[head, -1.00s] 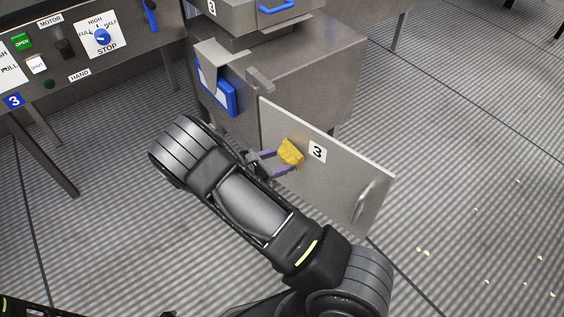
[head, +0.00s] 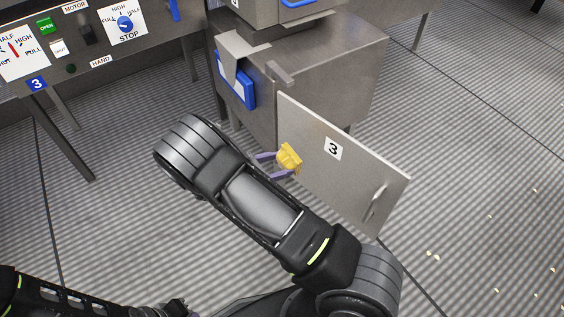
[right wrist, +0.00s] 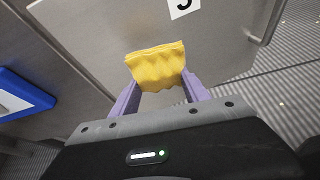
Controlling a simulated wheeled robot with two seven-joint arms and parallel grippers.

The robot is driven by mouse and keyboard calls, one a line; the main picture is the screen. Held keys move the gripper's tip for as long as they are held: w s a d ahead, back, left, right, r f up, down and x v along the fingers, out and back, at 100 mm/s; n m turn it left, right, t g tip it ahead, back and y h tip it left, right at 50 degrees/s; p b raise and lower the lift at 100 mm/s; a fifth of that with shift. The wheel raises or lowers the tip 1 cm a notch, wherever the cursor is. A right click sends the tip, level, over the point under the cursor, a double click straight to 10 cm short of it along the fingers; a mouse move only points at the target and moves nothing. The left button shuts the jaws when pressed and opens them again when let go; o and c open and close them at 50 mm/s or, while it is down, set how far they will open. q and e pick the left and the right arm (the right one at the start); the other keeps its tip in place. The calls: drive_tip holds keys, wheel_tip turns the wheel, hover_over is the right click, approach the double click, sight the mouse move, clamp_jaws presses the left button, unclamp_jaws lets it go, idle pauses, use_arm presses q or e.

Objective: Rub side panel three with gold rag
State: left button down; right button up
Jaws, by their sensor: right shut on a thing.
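Side panel three (head: 345,178) is a grey metal plate with a white "3" label and a handle at its lower right, standing out from the drum housing in the head view. It also fills the upper middle of the right wrist view (right wrist: 95,35). My right gripper (head: 284,163) is shut on the gold rag (head: 290,158), a crumpled yellow cloth. The rag is at the left part of the panel's face, left of the label. In the right wrist view the rag (right wrist: 157,67) sits between the purple fingers, against or very near the panel; contact is unclear. My left gripper is not clearly visible.
The metal housing (head: 320,70) stands behind the panel, with a blue-framed holder (head: 236,85) on its side. A control desk (head: 75,60) with switches is at upper left. Small pale crumbs (head: 433,256) lie on the ribbed floor at right.

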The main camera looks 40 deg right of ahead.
drive_tip(key=shift+a, duration=1.5)
